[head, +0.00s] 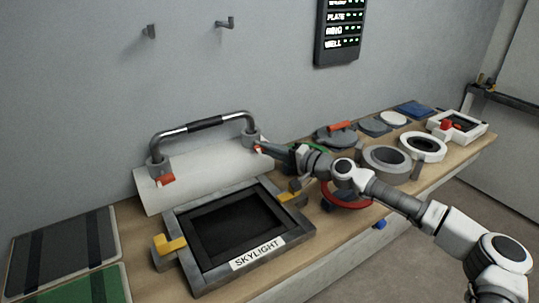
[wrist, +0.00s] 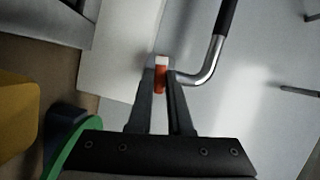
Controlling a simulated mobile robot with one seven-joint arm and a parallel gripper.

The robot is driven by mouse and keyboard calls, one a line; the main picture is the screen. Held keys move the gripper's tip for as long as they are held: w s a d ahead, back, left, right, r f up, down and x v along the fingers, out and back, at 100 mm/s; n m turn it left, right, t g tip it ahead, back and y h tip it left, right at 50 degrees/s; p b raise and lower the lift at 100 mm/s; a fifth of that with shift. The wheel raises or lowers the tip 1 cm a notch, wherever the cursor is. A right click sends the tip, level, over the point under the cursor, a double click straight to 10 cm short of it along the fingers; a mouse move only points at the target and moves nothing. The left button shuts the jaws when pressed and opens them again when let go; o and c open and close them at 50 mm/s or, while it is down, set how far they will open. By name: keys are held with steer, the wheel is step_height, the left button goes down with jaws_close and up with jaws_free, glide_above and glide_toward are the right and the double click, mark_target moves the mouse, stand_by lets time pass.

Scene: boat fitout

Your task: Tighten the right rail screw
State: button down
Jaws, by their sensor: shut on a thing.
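The chrome rail with a black grip (head: 205,124) stands on a curved white panel (head: 203,170) by the wall. Its left rail screw, with a red handle (head: 164,180), is at the left foot. The right rail screw (head: 257,149) is at the right foot, mostly hidden by my fingers. In the wrist view the right rail screw (wrist: 160,79) shows red with a white end, between my fingertips. My gripper (head: 264,149) reaches in from the right and is shut on the right rail screw; the wrist view shows its fingers (wrist: 161,90) on either side of it.
A framed skylight hatch (head: 176,242) with yellow latches lies in front of the panel. Round fittings, including a grey ring (head: 369,162) and a white ring (head: 437,147), crowd the bench at right. Dark and green plates (head: 112,222) lie at left. Two wall hooks (head: 228,23) are above.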

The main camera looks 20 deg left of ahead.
steer(key=shift+s, duration=0.1)
stand_by(0.5)
steer(key=c, duration=0.8)
jaws_free()
steer(key=shift+c, duration=0.2)
steer(key=p+v, duration=0.1)
steer(key=v, duration=1.6)
steer(key=shift+d+p, duration=0.2)
steer(key=shift+p, duration=0.1)
steer(key=shift+f, duration=0.15)
